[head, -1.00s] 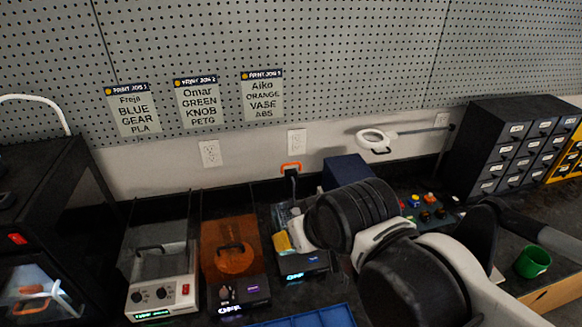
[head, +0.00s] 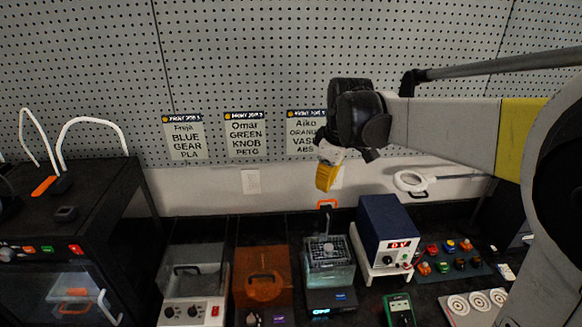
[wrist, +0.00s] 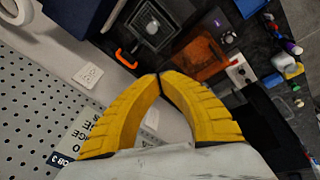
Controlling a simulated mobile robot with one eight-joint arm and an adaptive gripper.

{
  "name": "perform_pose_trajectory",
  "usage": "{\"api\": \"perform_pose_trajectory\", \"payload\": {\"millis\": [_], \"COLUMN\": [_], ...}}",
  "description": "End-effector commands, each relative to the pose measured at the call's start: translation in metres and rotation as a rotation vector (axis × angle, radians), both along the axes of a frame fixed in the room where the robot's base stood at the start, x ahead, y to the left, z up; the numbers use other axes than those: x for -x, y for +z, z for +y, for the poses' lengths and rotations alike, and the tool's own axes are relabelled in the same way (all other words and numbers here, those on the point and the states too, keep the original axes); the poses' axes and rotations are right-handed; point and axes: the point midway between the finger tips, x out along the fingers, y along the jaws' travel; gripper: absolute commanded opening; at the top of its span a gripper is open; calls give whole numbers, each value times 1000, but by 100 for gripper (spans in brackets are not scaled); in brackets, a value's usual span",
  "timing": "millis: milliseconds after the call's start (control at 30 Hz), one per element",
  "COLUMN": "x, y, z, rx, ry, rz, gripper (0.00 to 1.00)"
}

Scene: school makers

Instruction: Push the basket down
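The basket (head: 328,248) is a grey wire-mesh one at the top of a small clear-walled tank (head: 331,272) with a lit front panel. A thin upright rod rises from it. It also shows in the wrist view (wrist: 152,27) as a dark square with a pale mesh. I cannot tell how deep it sits. My gripper (head: 325,186) is raised above and behind the tank, near the wall, apart from the basket. In the wrist view its yellow fingers (wrist: 159,77) meet at the tips with nothing between them.
An orange-lidded unit (head: 263,277) and a clear-lidded unit (head: 192,273) stand left of the tank. A blue power supply (head: 384,236) on a white stand is close on its right.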

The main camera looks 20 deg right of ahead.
Motion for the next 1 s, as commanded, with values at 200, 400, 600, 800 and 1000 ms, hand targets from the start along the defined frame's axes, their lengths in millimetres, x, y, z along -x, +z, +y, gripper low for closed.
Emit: {"api": "perform_pose_trajectory", "payload": {"millis": [200,400,600,800,1000], "x": [-60,-97,-113,-116,-116], "y": [-20,-52,-75,-82,-82], "z": [-34,-62,-77,-81,-80], "rx": [18,14,3,-1,-1], "ry": [220,406,515,544,543], "rz": [93,156,188,195,196], "gripper": [0,0,0,0,0]}}
